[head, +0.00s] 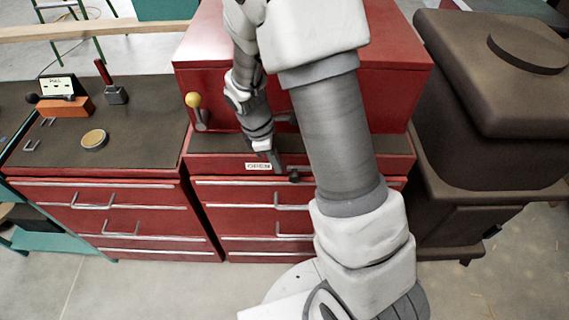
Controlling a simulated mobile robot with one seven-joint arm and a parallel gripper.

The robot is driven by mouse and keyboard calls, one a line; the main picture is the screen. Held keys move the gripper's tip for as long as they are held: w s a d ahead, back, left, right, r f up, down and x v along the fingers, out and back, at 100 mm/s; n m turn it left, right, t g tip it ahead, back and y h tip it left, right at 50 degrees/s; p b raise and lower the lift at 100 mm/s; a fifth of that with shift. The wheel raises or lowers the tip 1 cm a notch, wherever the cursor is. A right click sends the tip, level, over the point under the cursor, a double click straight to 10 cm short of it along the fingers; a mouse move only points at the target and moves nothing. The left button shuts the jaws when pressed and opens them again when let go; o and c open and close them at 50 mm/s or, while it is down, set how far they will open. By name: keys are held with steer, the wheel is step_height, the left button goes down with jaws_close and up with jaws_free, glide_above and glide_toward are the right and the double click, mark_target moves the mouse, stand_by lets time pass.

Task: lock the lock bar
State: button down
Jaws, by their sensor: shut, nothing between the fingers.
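A red tool chest (205,62) stands on a red drawer cabinet (232,208). A white label reading OPEN (256,166) sits on the red strip above the drawers. A small dark knob (294,177) sits on that strip, right of the label. I cannot clearly tell which part is the lock bar; it may be at this strip. My gripper (277,166) is shut and empty, pointing down at the strip between the label and the knob. I cannot tell whether it touches. My arm hides the right part of the chest and drawers.
A lever with a yellow ball (192,100) stands at the chest's left side. The left worktop (60,140) holds a round tin (95,139), an orange block (66,108) and a red-handled tool (115,92). A bulky brown unit (490,100) stands close on the right.

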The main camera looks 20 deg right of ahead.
steer(key=shift+s+d+f, duration=0.15)
steer(key=shift+s+d, duration=0.05)
steer(key=shift+d, duration=0.3)
steer(key=shift+s+d+f, duration=0.15)
steer(key=shift+d, duration=0.35)
steer(key=d, duration=0.1)
steer(key=s+d, duration=0.1)
steer(key=d, duration=0.2)
steer(key=shift+s+d, duration=0.2)
steer(key=shift+s, duration=0.05)
steer(key=a, duration=0.1)
steer(key=w+a+r+p, duration=0.1)
steer(key=a+r, duration=0.1)
steer(key=a, duration=0.1)
steer(key=shift+w, duration=0.25)
steer(key=v, duration=0.9)
steer(key=shift+p, duration=0.3)
